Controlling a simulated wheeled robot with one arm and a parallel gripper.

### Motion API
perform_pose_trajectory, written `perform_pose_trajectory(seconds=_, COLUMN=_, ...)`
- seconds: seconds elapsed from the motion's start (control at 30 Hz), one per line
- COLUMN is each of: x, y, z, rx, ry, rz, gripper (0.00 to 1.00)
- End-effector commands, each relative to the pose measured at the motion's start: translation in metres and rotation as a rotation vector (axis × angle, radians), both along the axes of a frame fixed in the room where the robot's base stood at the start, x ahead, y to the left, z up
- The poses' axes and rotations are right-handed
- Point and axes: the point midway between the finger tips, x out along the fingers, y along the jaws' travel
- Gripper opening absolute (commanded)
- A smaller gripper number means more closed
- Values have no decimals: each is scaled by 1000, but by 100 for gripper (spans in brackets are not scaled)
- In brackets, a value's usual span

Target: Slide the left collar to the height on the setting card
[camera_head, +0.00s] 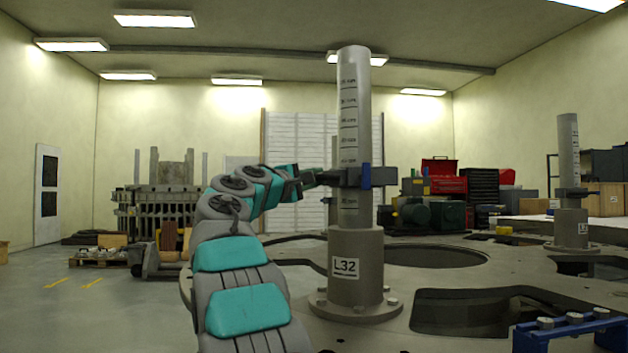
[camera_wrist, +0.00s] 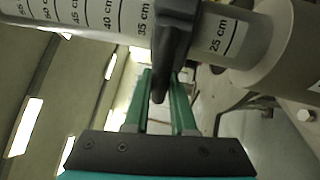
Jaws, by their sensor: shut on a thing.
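The left collar (camera_head: 351,178) is a dark ring with a blue part on its front, around the grey graduated post (camera_head: 354,110) labelled L32. In the wrist view the collar (camera_wrist: 175,40) sits between the 25 cm and 35 cm marks, covering the marking between them. My gripper (camera_head: 312,178) reaches the collar from the left. Its green fingers (camera_wrist: 160,100) are shut on the collar's dark tab in the wrist view. I cannot make out a setting card in either view.
A second post (camera_head: 569,150) with its own dark collar (camera_head: 572,192) stands at the right. The grey plate (camera_head: 300,262) has large openings around the posts. A blue rack (camera_head: 570,330) with several bolts is at the front right. The floor at left is mostly clear.

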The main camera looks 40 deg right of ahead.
Motion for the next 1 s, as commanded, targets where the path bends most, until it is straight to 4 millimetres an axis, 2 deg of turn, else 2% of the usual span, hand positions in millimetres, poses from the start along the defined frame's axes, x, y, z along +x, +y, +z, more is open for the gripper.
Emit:
perform_pose_trajectory(seconds=0.03, x=0, y=0, z=1, rx=-2, ry=0, rz=1, gripper=27)
perform_pose_trajectory(seconds=0.27, x=0, y=0, z=0, rx=-1, ry=0, rz=1, gripper=53)
perform_pose_trajectory(seconds=0.67, x=-1, y=5, z=-2, rx=0, ry=1, rz=1, gripper=53)
perform_pose_trajectory(seconds=0.77, x=-3, y=14, z=-4, rx=-1, ry=2, rz=2, gripper=53)
perform_pose_trajectory(seconds=1.0, x=-14, y=51, z=-9, rx=-2, ry=-1, rz=-1, gripper=53)
